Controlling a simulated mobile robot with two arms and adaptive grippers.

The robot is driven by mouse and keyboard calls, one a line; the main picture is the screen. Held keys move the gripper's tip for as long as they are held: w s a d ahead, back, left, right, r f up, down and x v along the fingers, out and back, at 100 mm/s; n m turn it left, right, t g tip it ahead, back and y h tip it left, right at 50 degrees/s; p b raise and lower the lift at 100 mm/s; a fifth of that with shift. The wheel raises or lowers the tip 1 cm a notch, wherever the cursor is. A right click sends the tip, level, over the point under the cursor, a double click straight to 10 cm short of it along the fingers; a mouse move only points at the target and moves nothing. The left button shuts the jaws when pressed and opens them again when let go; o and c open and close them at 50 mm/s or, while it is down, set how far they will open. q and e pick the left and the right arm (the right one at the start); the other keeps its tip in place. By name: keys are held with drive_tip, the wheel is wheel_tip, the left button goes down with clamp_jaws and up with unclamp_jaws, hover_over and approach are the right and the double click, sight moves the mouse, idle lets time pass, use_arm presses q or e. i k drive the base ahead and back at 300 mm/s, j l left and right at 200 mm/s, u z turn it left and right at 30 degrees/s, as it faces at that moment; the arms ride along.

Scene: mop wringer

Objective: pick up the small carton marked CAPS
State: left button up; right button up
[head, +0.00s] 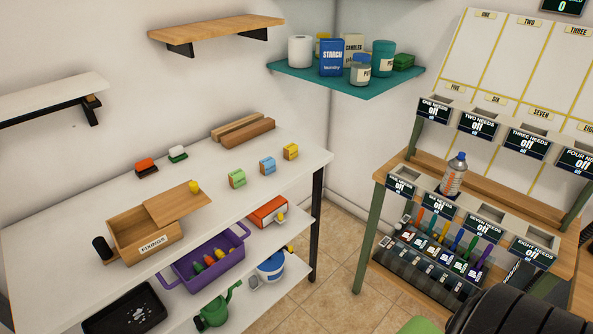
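Three small cartons stand apart in a slanting row on the white bench top: a green one (237,178), a blue one (267,166) and a yellow one (290,152). Each has a pale label band. The print is too small to read, so I cannot tell which is marked CAPS. Nothing touches these cartons. Neither of my grippers shows in the head view.
A wooden FIXINGS box (147,243) with a partly open lid (177,204) stands left of the cartons. Wooden blocks (248,134) lie behind them. A teal shelf (345,82) holds containers above. A rack (440,197) stands right. Bench space around the cartons is clear.

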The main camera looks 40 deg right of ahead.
sight(236, 178)
drive_tip(key=z, duration=0.75)
